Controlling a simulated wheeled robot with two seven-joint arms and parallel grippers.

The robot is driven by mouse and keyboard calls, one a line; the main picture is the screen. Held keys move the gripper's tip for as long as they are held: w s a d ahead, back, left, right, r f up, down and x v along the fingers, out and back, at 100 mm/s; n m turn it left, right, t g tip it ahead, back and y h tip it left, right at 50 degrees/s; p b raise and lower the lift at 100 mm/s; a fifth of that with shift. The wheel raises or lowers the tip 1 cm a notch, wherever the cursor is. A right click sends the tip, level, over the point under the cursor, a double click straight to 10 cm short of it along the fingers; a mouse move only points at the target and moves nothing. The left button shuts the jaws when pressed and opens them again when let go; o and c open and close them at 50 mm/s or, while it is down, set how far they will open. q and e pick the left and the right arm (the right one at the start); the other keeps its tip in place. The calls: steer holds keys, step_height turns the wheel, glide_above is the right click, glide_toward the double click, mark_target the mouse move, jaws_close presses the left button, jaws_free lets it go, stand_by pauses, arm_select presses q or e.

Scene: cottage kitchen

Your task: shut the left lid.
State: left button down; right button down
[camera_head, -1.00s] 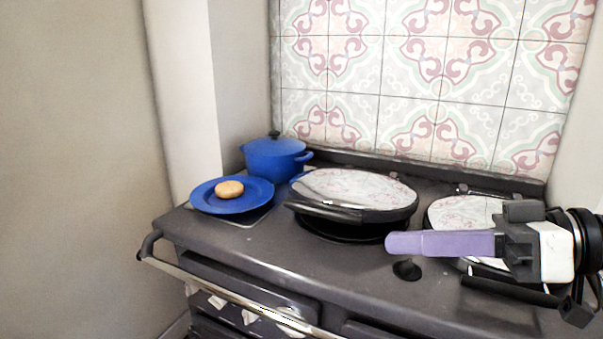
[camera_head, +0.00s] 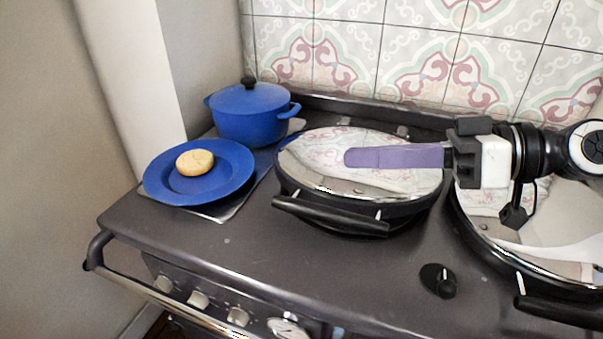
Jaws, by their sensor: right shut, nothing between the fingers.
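The left lid (camera_head: 330,175) is a round, shiny lid with a black rim and a black bar handle (camera_head: 330,214) at its front. It lies down flat or nearly flat over the left hotplate of the range, and the hotplate is hidden. My right gripper (camera_head: 352,157) comes in from the right with its purple fingers shut and empty. The fingers are over the lid's upper face; I cannot tell whether they touch it. My left gripper is not in view.
The right lid (camera_head: 510,250) lies down, partly behind my right arm. A blue pot (camera_head: 250,117) and a blue plate (camera_head: 180,186) with a round bun (camera_head: 195,162) stand left of the left lid. A rail (camera_head: 180,305) runs along the range's front. A tiled wall (camera_head: 420,60) is behind.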

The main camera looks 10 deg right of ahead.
mark_target(303, 187)
steer(key=w+a+f+p, duration=0.1)
steer(key=a+f, duration=0.1)
steer(key=w+a+f+p, duration=0.1)
steer(key=a+p, duration=0.1)
steer(key=a, duration=0.1)
steer(key=w+a+f+p, duration=0.1)
steer(key=a+f, duration=0.1)
steer(key=a, duration=0.1)
steer(key=shift+a+f+p, duration=0.1)
steer(key=shift+f+p, duration=0.25)
steer(key=shift+p, duration=0.05)
